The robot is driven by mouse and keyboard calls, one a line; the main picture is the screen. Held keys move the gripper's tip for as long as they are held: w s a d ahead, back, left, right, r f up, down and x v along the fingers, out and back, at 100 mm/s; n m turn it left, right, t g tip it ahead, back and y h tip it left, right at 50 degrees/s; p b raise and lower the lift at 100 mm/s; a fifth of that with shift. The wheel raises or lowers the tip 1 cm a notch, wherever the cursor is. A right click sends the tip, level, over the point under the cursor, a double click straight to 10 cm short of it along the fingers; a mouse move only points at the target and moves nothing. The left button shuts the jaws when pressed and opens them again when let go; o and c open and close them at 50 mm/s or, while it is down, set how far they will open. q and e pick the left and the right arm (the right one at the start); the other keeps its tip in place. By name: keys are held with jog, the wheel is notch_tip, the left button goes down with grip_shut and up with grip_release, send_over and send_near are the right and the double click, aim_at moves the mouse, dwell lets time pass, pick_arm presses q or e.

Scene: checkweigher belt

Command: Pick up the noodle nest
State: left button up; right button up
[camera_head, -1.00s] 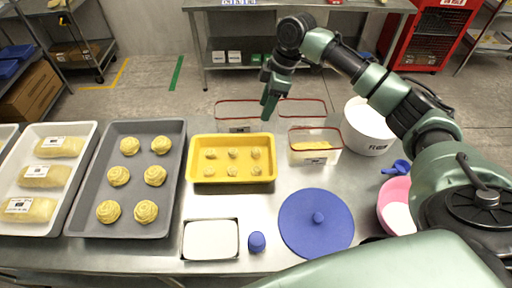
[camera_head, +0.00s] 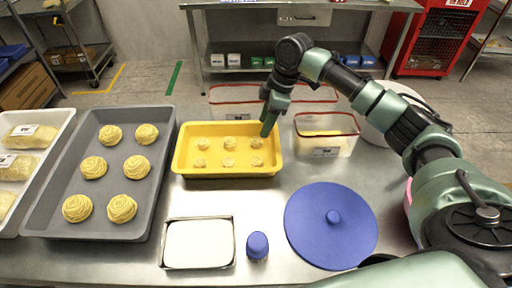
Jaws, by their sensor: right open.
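Several coiled yellow noodle nests, one of them here (camera_head: 138,167), lie in rows in the grey tray (camera_head: 60,205) at left. Several smaller pale yellow nests (camera_head: 228,162) sit in the yellow tray (camera_head: 186,165) at the middle of the table. My right gripper (camera_head: 268,130) points down, open and empty, over the back right corner of the yellow tray. It appears above the tray and apart from the small nests. My left gripper is out of view.
A red-rimmed clear container (camera_head: 325,146) stands right of the yellow tray, another red-rimmed one (camera_head: 235,90) behind. A blue lid (camera_head: 310,235), blue cap (camera_head: 258,247) and white-filled metal pan (camera_head: 198,268) lie in front. A white tray (camera_head: 50,165) with packs is far left.

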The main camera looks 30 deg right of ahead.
aim_at(257, 139)
jog(key=p+x, duration=0.1)
jog(key=x, duration=0.5)
jog(key=shift+a+f, duration=0.3)
jog(key=shift+f, duration=0.05)
jog(key=c, duration=1)
jog(key=shift+r, duration=0.15)
